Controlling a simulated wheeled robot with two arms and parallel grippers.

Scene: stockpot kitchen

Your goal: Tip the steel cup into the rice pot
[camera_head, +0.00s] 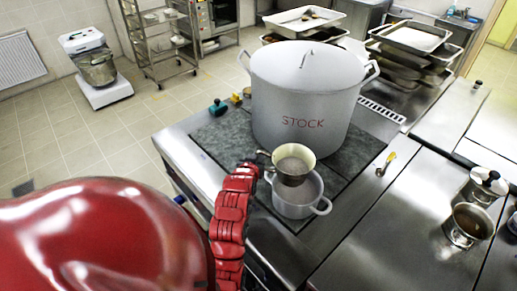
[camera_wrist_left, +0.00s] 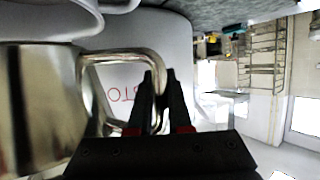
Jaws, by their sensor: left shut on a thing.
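The steel cup (camera_head: 293,162) is above the small two-handled rice pot (camera_head: 297,205), over its back part. The cup looks about upright, with pale contents showing inside. The rice pot stands on the dark cooktop, and its inside also looks pale. My left gripper (camera_wrist_left: 160,92) is shut on the cup's looped handle, left of the cup in the head view. The cup's body (camera_wrist_left: 40,105) fills the left of the wrist view, where the picture is upside down. The rice pot's edge (camera_wrist_left: 60,22) shows at the wrist view's top left. My right gripper is out of view.
A large lidded pot marked STOCK (camera_head: 305,95) stands right behind the cup. A yellow-handled utensil (camera_head: 386,163) lies on the steel counter to the right. A steel container (camera_head: 468,225) stands at far right. Trays (camera_head: 410,40) are stacked behind.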

